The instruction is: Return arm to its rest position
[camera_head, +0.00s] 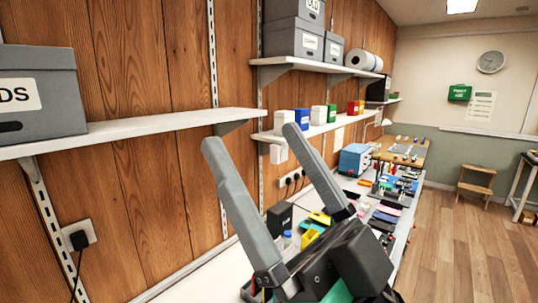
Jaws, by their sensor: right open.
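My right gripper (252,140) is large in the middle of the head view. Its two long grey fingers point up and to the left, spread wide apart, with nothing between them. Its dark body is at the lower middle, in front of the long white workbench (196,284), and hides part of it. How far the gripper is from the bench is hard to tell. My left gripper does not show.
A left wall shelf (160,124) holds a grey box (40,92). Farther shelves (315,68) carry boxes and rolls. The bench beyond the gripper holds phones, coloured trays and a blue box (354,160). Wooden floor (465,245) is open at the right, with a small stool (476,181).

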